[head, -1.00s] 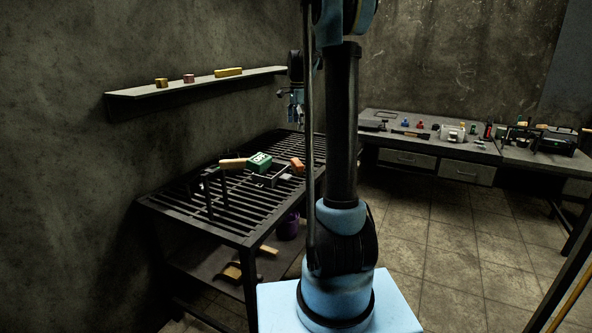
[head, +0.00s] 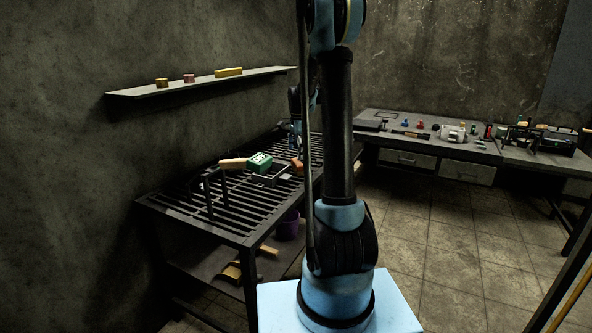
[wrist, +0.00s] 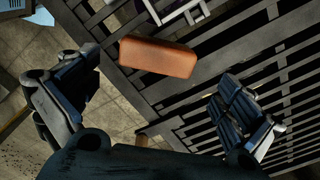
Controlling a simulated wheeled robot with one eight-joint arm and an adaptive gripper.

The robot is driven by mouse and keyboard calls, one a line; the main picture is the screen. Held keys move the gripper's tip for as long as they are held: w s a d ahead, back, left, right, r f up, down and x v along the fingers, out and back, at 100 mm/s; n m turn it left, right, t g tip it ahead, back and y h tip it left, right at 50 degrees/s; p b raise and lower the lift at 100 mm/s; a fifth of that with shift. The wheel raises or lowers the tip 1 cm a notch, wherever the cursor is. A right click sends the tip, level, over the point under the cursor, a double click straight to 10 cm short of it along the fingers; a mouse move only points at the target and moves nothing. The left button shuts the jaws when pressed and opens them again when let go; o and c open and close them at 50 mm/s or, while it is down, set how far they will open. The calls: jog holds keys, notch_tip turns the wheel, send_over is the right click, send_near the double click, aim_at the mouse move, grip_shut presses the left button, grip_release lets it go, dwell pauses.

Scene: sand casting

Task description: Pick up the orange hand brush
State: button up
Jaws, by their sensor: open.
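My gripper (wrist: 155,90) is open and empty, one finger to the left and one to the right in the wrist view. The brush appears beyond the fingertips, between their lines, apart from both. In the head view my gripper is just above the brush, small and dark, partly hidden by my arm.
A green box (head: 258,162) and a wooden-handled tool (head: 233,163) stand left of the brush. A purple pot (head: 289,226) and a wooden-handled brush (head: 233,271) sit on the lower shelf. A wall shelf (head: 196,83) runs behind. Tiled floor lies open to the right.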

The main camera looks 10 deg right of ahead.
aim_at(297, 161)
jog(key=shift+s+a+f, duration=0.1)
jog(key=shift+f, duration=1.2)
jog(key=shift+s+a+f, duration=0.1)
jog(key=shift+f, duration=1.15)
jog(key=c, duration=1.2)
notch_tip(297, 161, up, 10)
jog(key=shift+r, duration=0.1)
jog(key=o, duration=0.3)
jog(key=shift+c, duration=0.3)
